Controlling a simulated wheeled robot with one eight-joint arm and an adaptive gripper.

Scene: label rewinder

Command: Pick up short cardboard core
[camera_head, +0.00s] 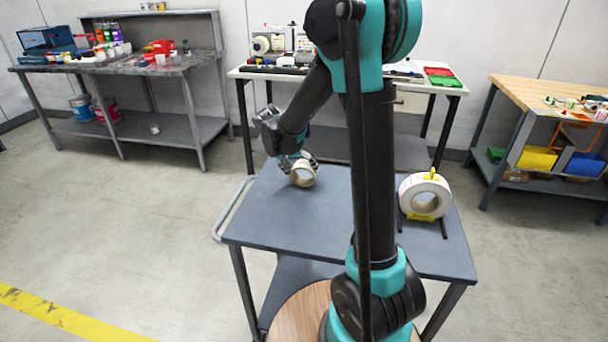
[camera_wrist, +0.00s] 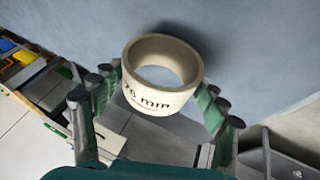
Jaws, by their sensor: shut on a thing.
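The short cardboard core (camera_head: 302,173) is a beige ring at the left part of the grey cart top. In the wrist view the core (camera_wrist: 160,101) shows its open end and a dark "76 mm" print on its side. My gripper (camera_head: 298,161) is at the core, with its fingers on both sides of it. In the wrist view the gripper (camera_wrist: 158,108) is shut on the core. I cannot tell whether the core still touches the cart top.
A large white label roll (camera_head: 405,190) stands in a holder at the right of the grey cart (camera_head: 330,225). A white table (camera_head: 440,86) with equipment is behind, a grey workbench (camera_head: 130,65) at left, a wooden bench (camera_head: 520,90) at right. The cart's middle is clear.

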